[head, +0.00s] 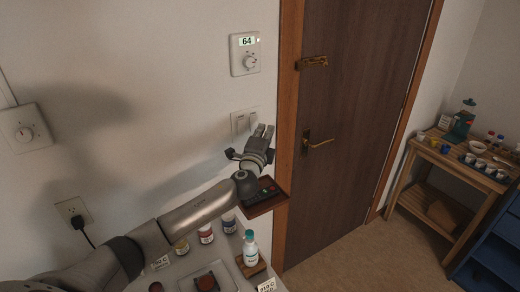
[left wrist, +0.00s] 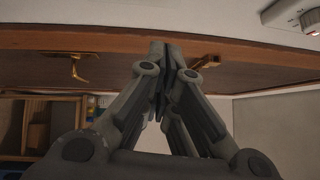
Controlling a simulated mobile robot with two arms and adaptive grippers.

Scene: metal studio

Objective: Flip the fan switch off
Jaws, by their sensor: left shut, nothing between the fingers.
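A white plate with rocker switches (head: 240,122) is on the wall left of the door frame. No label on it is readable, so I cannot tell if one is the fan switch. My left gripper (head: 263,131) is in front of the plate's lower right side and partly covers it; I cannot tell whether it touches. In the left wrist view the gripper (left wrist: 163,50) has its fingers closed together with nothing between them. My right gripper is not in view.
A thermostat (head: 244,54) reading 64 is above the switches. A wall dial (head: 24,128) is at far left. A brown door (head: 345,100) is to the right. A red-brown tray (head: 267,204) is below the gripper. A bottle (head: 250,250) stands on the counter.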

